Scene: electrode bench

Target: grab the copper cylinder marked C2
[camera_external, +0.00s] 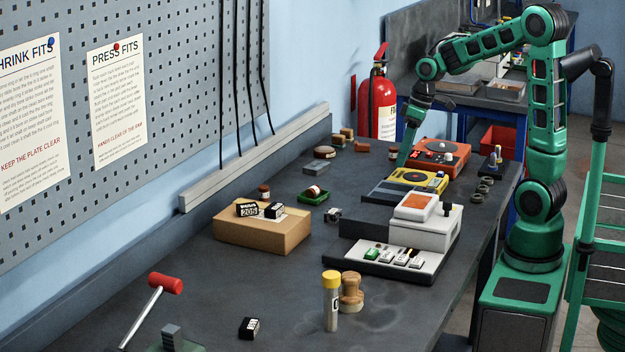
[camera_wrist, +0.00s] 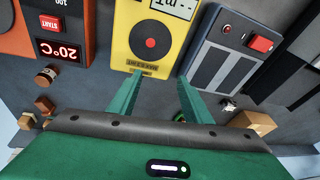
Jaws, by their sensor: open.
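The mark C2 is not legible on any cylinder. A small copper-brown cylinder (camera_external: 392,153) stands beside the orange device; a matching cylinder with a pale band is at the left of the wrist view (camera_wrist: 46,75). Another brown cylinder (camera_external: 264,190) stands by the wooden block, and one with a pale band (camera_external: 313,191) is in a green tray. A wide brown disc (camera_external: 325,152) lies near the wall. My gripper (camera_external: 403,160) is open and empty, pointing down by the yellow device. In the wrist view my gripper's two fingers (camera_wrist: 160,76) are apart, with no cylinder between them.
The yellow device (camera_external: 411,186) is beneath my gripper, with the orange device (camera_external: 440,157) behind it and a white device (camera_external: 426,221) in front. Small brown blocks (camera_external: 347,132) lie near the wall. A wooden block (camera_external: 262,228) bears black labelled pieces. The bench front is partly clear.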

